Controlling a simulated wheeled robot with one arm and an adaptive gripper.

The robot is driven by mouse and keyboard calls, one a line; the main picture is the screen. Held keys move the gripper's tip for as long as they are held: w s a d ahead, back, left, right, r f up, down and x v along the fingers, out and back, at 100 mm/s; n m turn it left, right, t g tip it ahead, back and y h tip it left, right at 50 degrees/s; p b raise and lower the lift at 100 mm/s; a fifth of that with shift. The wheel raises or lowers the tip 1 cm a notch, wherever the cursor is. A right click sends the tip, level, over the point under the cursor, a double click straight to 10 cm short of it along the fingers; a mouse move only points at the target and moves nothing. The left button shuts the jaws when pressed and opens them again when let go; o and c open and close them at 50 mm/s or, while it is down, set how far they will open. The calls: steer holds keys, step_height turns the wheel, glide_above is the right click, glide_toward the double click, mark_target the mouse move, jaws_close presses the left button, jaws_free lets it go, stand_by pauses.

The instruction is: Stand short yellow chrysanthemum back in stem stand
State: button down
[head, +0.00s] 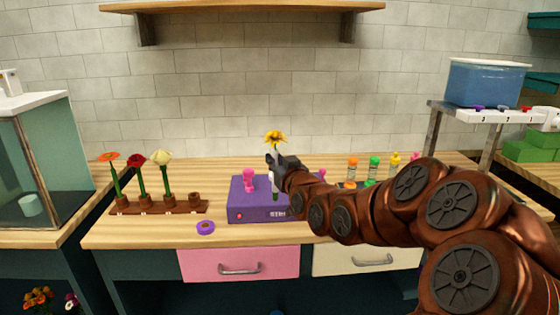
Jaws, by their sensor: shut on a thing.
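The short yellow chrysanthemum (275,137) stands upright in my gripper (273,164), its bloom above the jaws. My gripper is shut on it, above the purple box on the wooden counter. A green bit shows below the jaws; I cannot tell whether it touches the box. The brown stem stand (180,209) is to the left on the counter. It holds an orange flower (110,157), a red flower (137,160) and a cream flower (161,157). Its rightmost holder (195,199) is empty.
The purple box (243,214) with pink knobs (249,175) sits right of the stand. A purple ring (205,227) lies in front, between them. Several small bottles (374,165) stand behind my arm. A glass tank (38,160) is at far left. A wall shelf (240,7) hangs above.

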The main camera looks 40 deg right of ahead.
mark_target(276, 139)
steer(key=shift+s+a+r, duration=0.1)
steer(key=shift+a+r, duration=0.1)
steer(key=shift+r, duration=1.6)
steer(key=shift+s+a+r, duration=0.1)
steer(key=shift+a+r, duration=0.1)
steer(key=shift+r, duration=1.55)
steer(key=shift+w, duration=0.1)
